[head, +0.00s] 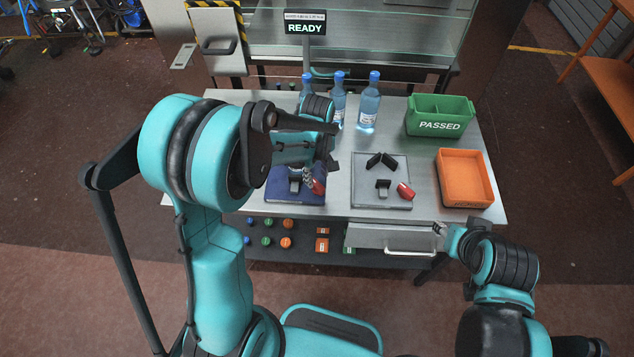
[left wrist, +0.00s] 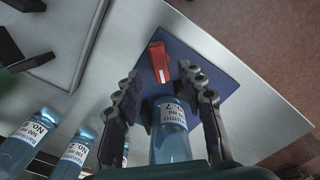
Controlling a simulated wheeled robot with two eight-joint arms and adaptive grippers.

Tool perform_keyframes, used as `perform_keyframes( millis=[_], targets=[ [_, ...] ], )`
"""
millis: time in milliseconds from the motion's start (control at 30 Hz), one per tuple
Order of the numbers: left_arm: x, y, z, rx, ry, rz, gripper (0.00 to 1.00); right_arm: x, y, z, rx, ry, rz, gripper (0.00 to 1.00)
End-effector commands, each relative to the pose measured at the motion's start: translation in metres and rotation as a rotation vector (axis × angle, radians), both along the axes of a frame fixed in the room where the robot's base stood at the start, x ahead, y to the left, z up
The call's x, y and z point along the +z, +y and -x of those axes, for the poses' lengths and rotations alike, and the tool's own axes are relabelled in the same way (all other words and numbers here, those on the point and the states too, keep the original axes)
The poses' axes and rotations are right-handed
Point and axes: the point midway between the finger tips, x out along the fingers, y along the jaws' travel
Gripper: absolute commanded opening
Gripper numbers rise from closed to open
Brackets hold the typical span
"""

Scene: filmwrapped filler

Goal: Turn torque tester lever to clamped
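The blue torque tester (head: 283,197) lies on the bench, with its red lever (head: 319,187) on the right side. In the left wrist view the lever (left wrist: 159,62) shows on the blue plate (left wrist: 205,62), just beyond my fingertips. My left gripper (head: 320,168) is over this tester, its fingers (left wrist: 160,82) apart with the lever in line with the gap. A bottle labelled No 7 (left wrist: 170,140) stands upright at the tester, seen between the fingers; I see no clear grip on it. My right gripper (head: 441,231) is near the drawer, too small to read.
Several bottles (head: 369,103) stand behind. A green PASSED bin (head: 440,114) and an orange tray (head: 464,178) stand at right. A display (head: 305,27) reads READY. A drawer handle (head: 408,251) protrudes in front.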

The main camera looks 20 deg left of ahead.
Motion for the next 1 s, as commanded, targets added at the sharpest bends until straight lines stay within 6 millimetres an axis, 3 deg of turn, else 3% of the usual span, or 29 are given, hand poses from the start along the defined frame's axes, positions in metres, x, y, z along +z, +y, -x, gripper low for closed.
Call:
perform_keyframes(
  millis=[100,233,600,633,767,1000],
  targets=[
    [-0.023,0.000,0.000,-0.001,-0.001,0.001,0.40,-0.008,0.000,0.000,0.000,0.000,0.000,0.40],
    [-0.038,0.000,0.000,-0.001,-0.001,0.000,0.40,-0.012,0.000,0.000,0.000,0.000,0.000,0.40],
    [-0.045,0.000,0.000,-0.002,-0.001,0.000,0.40,-0.012,0.000,0.000,0.000,0.000,0.000,0.40],
    [-0.045,0.000,0.000,-0.002,-0.001,0.000,0.37,-0.012,0.000,0.000,0.000,0.000,0.000,0.40],
    [-0.045,0.000,0.000,-0.002,-0.001,0.000,0.03,-0.012,0.000,0.000,0.000,0.000,0.000,0.40],
    [-0.045,0.000,0.000,-0.004,-0.001,0.000,0.00,-0.013,0.000,0.000,0.000,0.000,0.000,0.40]
  ],
)
